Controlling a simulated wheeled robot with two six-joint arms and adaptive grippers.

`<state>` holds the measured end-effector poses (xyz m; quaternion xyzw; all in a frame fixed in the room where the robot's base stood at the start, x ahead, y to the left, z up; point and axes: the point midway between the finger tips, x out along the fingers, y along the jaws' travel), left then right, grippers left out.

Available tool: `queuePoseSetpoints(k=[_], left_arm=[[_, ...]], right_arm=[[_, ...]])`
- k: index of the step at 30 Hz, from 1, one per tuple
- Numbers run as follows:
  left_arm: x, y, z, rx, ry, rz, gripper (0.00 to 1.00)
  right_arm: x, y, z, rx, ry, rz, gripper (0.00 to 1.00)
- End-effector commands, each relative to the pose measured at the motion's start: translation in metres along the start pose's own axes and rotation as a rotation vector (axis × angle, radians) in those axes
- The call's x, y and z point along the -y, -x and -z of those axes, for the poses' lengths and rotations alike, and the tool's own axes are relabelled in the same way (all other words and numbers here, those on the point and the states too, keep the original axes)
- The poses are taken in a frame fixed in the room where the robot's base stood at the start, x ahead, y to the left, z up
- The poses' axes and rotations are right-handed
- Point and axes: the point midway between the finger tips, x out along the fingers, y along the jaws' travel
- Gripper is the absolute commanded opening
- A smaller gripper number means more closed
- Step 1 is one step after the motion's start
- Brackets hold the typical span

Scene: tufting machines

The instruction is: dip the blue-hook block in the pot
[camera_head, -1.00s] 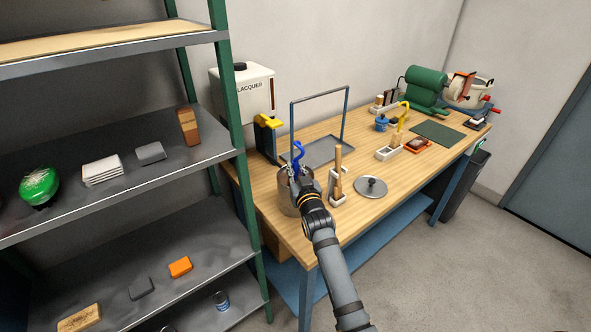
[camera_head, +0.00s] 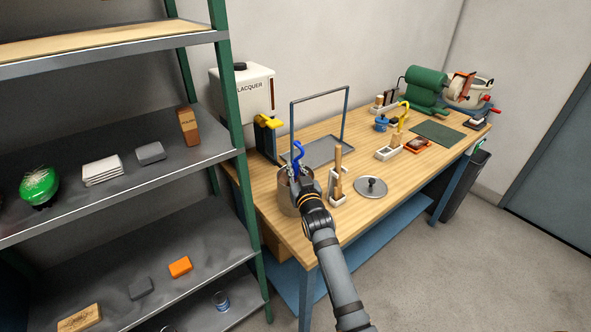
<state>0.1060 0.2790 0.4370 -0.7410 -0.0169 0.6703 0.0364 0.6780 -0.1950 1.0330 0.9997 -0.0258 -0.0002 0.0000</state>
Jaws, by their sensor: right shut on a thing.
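A blue hook (camera_head: 297,154) stands upright above the mouth of the metal pot (camera_head: 286,196) near the left front of the workbench. My right gripper (camera_head: 297,173) is shut on the blue-hook block at the pot's rim. The block itself is hidden behind the gripper and the pot wall, so I cannot tell how deep it sits. My left gripper is not in view.
A lid (camera_head: 370,186) lies right of a holder with a wooden stick (camera_head: 338,174). Behind the pot stand a drip frame (camera_head: 320,98) and a lacquer tank (camera_head: 243,92). A yellow hook (camera_head: 403,112) stands farther right. A shelf rack (camera_head: 240,150) borders the left.

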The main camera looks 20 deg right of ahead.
Motion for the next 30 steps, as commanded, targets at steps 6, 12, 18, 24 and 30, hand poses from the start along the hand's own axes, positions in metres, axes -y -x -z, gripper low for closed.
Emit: queuePoseSetpoints(k=[6, 12, 18, 24, 30], left_arm=[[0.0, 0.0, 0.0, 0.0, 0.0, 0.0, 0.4], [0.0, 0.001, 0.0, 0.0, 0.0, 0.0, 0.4], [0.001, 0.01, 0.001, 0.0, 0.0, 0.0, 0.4], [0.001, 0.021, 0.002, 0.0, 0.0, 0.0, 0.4], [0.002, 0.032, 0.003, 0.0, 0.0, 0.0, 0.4]], right_arm=[[0.0, 0.0, 0.0, -0.001, 0.0, 0.0, 0.0], [0.0, 0.0, 0.001, -0.001, 0.0, 0.0, 0.0], [0.0, 0.0, 0.011, -0.001, 0.0, 0.0, 0.0], [0.0, 0.0, 0.023, -0.001, 0.0, 0.0, 0.0], [0.0, 0.0, 0.035, -0.001, 0.0, 0.0, 0.0]])
